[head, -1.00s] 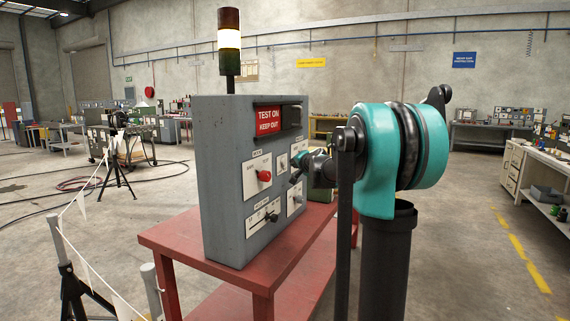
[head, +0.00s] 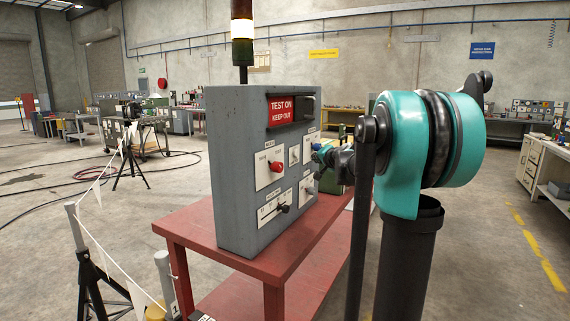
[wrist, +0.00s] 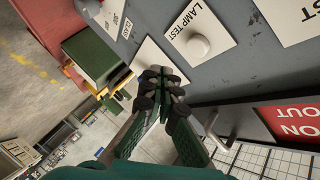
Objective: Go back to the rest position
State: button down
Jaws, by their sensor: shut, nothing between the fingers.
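My gripper (head: 318,155) is at the right edge of the grey control box (head: 232,165) in the head view, partly hidden by its own wrist. In the wrist view my gripper (wrist: 163,76) has its dark fingertips together, with nothing between them. The fingertips overlap a white plate (wrist: 147,53) on the box face; whether they touch it I cannot tell. A round lamp test knob (wrist: 198,46) is beside them. The box also bears a red knob (head: 276,166), a black lever (head: 283,208) and a lit red "TEST ON KEEP OUT" sign (head: 282,110).
The box stands on a red table (head: 200,225). A lamp tower (head: 242,30) glows on top. A barrier tape on posts (head: 120,265) runs at the left. Open floor lies right of my arm.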

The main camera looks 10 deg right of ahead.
jog(key=s+a+f+n+g+y, duration=0.1)
jog(key=s+a+f+n+g, duration=0.25)
jog(key=s+a+f, duration=0.45)
jog(key=s+d+f+n+g+h, duration=0.1)
jog(key=s+f+n+g, duration=0.1)
jog(key=s+f, duration=0.7)
jog(key=s+d+f+n+g+h, duration=0.1)
jog(key=s+f+n+g, duration=0.1)
jog(key=s+f, duration=0.6)
jog(key=s+d+f+n+g+h, duration=0.1)
jog(key=s+f, duration=0.8)
jog(key=s, duration=1)
jog(key=shift+s+d+f+n+g+h, duration=0.15)
jog(key=shift+s+f+n+g+h, duration=0.25)
jog(key=shift+g, duration=0.75)
jog(key=c, duration=2.2)
grip_release()
jog(key=shift+w+r, duration=0.15)
